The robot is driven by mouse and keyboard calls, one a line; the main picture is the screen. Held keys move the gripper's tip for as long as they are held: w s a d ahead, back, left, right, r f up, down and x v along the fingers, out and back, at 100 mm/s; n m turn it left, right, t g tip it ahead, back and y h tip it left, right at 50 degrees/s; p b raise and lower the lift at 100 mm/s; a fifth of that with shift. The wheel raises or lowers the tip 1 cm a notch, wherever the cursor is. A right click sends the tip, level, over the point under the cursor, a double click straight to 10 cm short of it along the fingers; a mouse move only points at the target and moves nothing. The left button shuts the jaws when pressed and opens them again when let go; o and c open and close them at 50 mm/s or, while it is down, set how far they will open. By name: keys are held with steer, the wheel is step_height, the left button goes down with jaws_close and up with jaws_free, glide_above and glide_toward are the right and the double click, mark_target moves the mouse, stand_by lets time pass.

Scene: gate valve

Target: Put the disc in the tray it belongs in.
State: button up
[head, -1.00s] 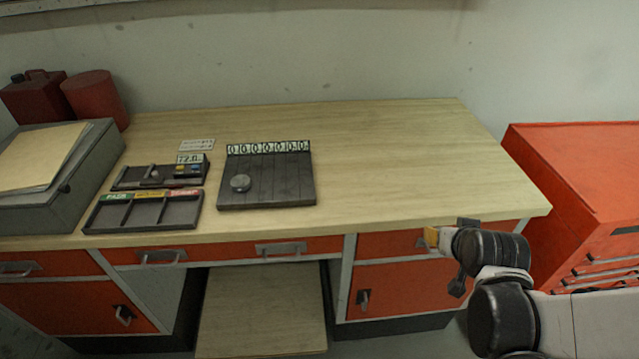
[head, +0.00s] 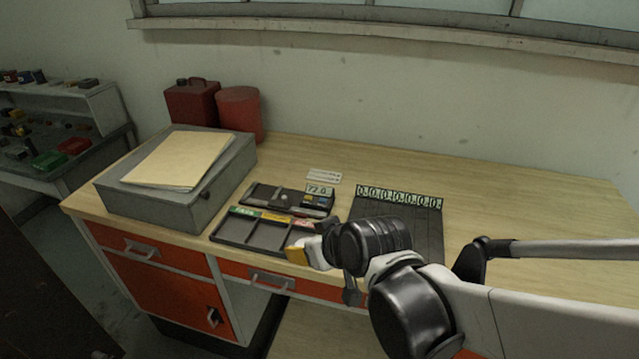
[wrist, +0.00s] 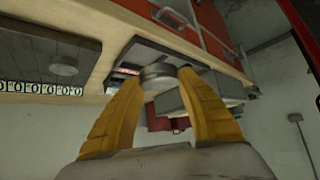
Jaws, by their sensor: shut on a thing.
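My gripper (wrist: 157,92) has yellow fingers shut on a grey metal disc (wrist: 158,72) in the wrist view. In the head view my gripper (head: 301,254) is over the front right of the dark three-compartment tray (head: 242,248); the disc is hidden there. The tray's back edge has a green label (head: 243,211) at left, a yellow label (head: 276,219) in the middle and a reddish label (head: 305,225) at right, partly hidden. The left and middle compartments look empty. I cannot tell how high the disc is above the tray.
Behind the tray lies a dark holder (head: 262,194) with a display (head: 319,190) reading 72.0. Right is a ribbed board (head: 427,225) with a row of zeros; a round grey piece (wrist: 64,65) sits on it. A grey box (head: 165,198) with a folder (head: 180,159) stands left.

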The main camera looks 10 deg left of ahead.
steer(key=a, duration=0.3)
steer(key=b, duration=0.5)
glide_above(297, 240)
steer(key=s+d, duration=0.2)
steer(key=shift+n, duration=0.4)
steer(key=f, duration=0.6)
steer(key=shift+w+a+f, duration=0.15)
steer(key=shift+w, duration=0.05)
step_height(297, 240, down, 4)
steer(key=shift+b, duration=0.95)
steer(key=o, duration=1.1)
steer(key=shift+c, duration=0.2)
steer(key=shift+o, duration=0.2)
